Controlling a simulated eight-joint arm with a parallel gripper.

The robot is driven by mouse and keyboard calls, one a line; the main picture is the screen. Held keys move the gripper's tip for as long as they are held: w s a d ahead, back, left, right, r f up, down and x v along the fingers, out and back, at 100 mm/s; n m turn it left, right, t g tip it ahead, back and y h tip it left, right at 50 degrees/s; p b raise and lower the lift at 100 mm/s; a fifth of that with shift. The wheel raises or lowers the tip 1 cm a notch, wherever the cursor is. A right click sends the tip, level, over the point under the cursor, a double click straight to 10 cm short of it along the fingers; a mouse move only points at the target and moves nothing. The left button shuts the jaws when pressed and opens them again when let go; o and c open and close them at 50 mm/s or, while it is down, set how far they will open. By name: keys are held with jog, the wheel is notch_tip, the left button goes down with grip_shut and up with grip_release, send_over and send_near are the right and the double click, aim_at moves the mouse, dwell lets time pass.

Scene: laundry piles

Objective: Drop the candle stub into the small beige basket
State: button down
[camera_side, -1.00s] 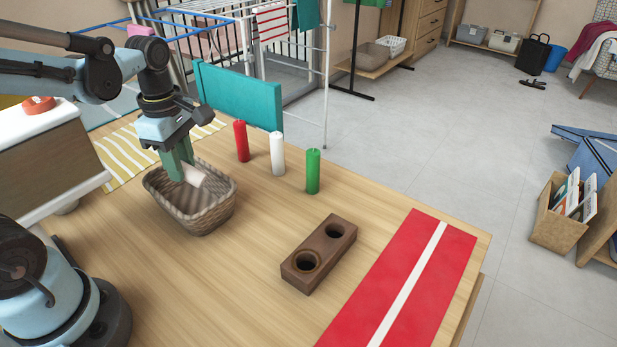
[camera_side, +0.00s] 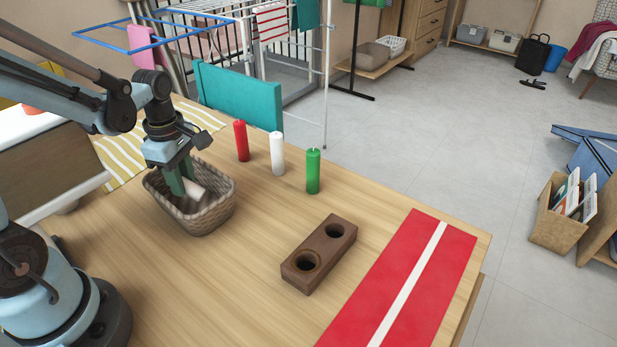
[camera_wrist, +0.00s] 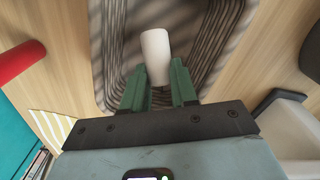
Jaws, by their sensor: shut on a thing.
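The candle stub (camera_side: 193,189) is short and off-white. My gripper (camera_side: 182,180) has green fingers and is shut on the stub, inside the mouth of the small beige basket (camera_side: 208,219). In the wrist view the stub (camera_wrist: 156,56) sticks out beyond the fingertips of the gripper (camera_wrist: 158,88), against the ribbed inside of the basket (camera_wrist: 97,45). The lower part of the stub and whether it touches the basket floor cannot be told.
A red candle (camera_side: 241,141), a white candle (camera_side: 277,154) and a green candle (camera_side: 313,172) stand upright right of the basket. A brown two-hole holder (camera_side: 322,258) and a red runner with a white stripe (camera_side: 440,257) lie further right. The tabletop between is clear.

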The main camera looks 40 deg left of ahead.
jog(key=shift+f, duration=0.6)
jog(key=c, duration=0.9)
grip_release()
notch_tip(320, 180, up, 12)
jog(key=r, duration=0.1)
jog(key=m+t, duration=0.6)
jog(key=m, duration=1.3)
send_over(197, 198)
jog(key=d, duration=0.4)
notch_tip(197, 198, down, 3)
jog(key=m, duration=0.1)
jog(key=d+m+t, duration=0.1)
jog(key=m, duration=0.1)
jog(key=shift+w+d, duration=0.1)
jog(key=shift+d, duration=0.15)
